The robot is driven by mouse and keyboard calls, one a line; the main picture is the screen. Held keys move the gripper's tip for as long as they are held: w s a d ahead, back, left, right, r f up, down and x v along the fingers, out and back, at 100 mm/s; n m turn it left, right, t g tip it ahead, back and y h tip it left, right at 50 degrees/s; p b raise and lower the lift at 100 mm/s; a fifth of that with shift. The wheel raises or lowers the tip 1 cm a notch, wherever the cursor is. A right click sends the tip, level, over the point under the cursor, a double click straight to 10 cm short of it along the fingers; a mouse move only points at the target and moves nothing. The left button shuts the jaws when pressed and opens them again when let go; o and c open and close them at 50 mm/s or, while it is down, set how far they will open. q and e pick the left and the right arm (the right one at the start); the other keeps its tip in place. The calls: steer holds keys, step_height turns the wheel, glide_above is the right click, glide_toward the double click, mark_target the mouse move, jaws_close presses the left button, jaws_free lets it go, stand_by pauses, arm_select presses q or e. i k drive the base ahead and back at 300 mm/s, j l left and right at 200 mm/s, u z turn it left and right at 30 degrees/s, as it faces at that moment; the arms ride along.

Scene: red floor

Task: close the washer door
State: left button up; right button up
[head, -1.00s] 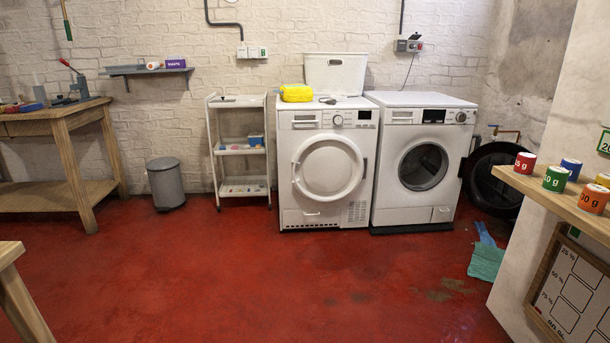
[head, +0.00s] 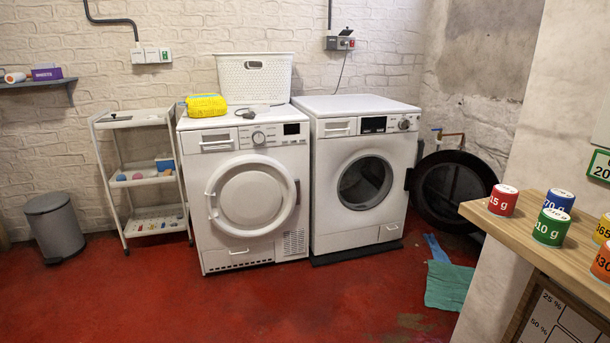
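The washer (head: 360,225) is the right of two white machines against the brick wall. Its round dark door (head: 452,192) stands wide open, swung out to the right side of the machine. The washer's round opening (head: 365,184) shows dark inside. The dryer (head: 246,214) on its left has a white round door that is shut. Neither of my grippers shows in the head view.
At right, a wooden shelf (head: 520,223) with several coloured weights juts out. A teal cloth (head: 449,286) lies on the floor before the door. Red floor (head: 270,310) ahead is clear.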

mark_target(447, 178)
steer(key=i+j+z, duration=0.1)
steer(key=i, duration=1.25)
steer(key=i+j+z, duration=0.1)
steer(key=i+z, duration=0.15)
steer(key=i, duration=0.2)
steer(key=i+j+z, duration=0.2)
steer(key=i, duration=0.25)
